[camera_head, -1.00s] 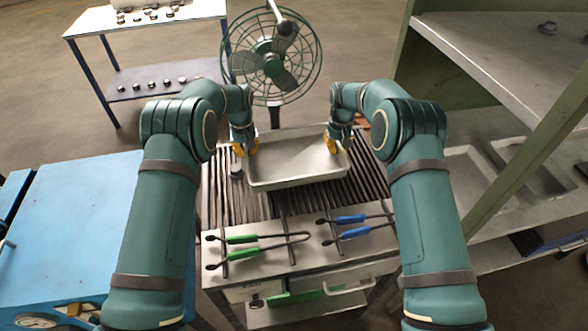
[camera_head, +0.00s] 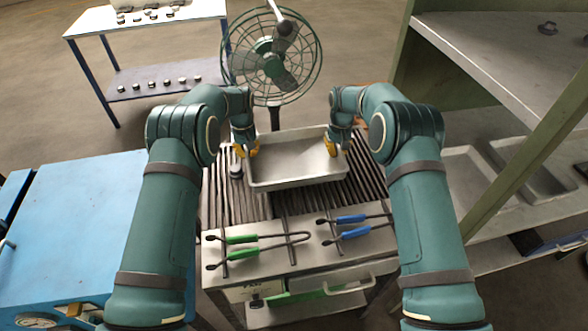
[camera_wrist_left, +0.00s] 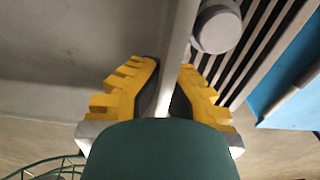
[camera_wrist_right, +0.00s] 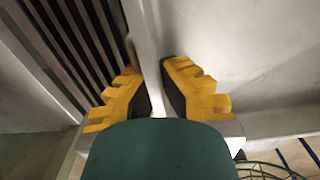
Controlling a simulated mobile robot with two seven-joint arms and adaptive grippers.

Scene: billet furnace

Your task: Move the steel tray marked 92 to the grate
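A grey steel tray (camera_head: 297,182) is over the slatted grate (camera_head: 222,200), level; I cannot tell whether it touches the slats. No number is legible on it. My left gripper (camera_head: 245,148) is at the tray's left wall, with its yellow fingers shut on either side of the wall (camera_wrist_left: 178,55). My right gripper (camera_head: 332,145) is at the right wall, its fingers likewise closed around the wall (camera_wrist_right: 146,45). The tray looks empty.
A small grey cylinder (camera_head: 236,168) stands on the grate just left of the tray. Green-handled tongs (camera_head: 242,239) and blue-handled tongs (camera_head: 352,219) lie in front. A fan (camera_head: 272,60) stands behind. A blue cabinet (camera_head: 80,230) is at left, shelving (camera_head: 500,60) at right.

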